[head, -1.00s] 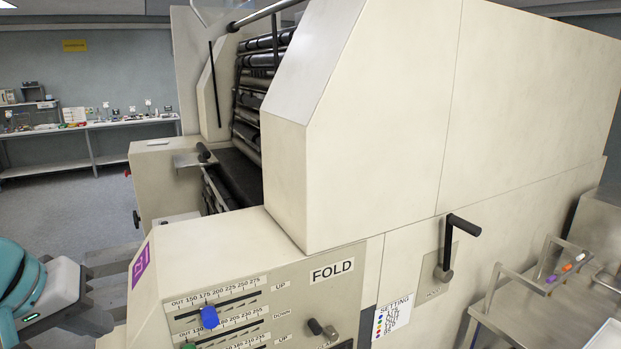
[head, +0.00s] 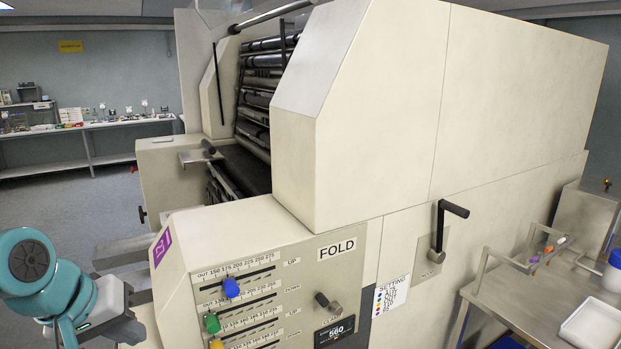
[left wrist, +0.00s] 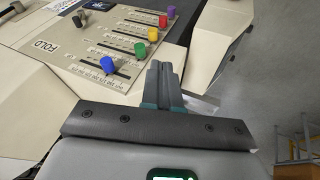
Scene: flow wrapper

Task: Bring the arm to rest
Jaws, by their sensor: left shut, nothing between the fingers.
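My left arm comes in at the lower left of the head view, teal and grey, beside the control-panel end of the large cream machine (head: 380,120). My left gripper (left wrist: 158,68) shows best in the left wrist view. Its two narrow grey fingers are together and empty, pointing toward the panel edge. In the head view its fingertips are hard to make out. In the wrist view the panel's coloured slider knobs, such as the blue knob (left wrist: 78,20) and green knob (left wrist: 107,63), lie beyond and left of the fingers. My right gripper is in neither view.
A black crank handle (head: 452,212) sticks out of the machine's side. A metal side table (head: 520,306) with a white tray (head: 592,326) stands at the lower right. A long bench (head: 120,124) stands at the back left. Open floor (head: 60,212) lies at the left.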

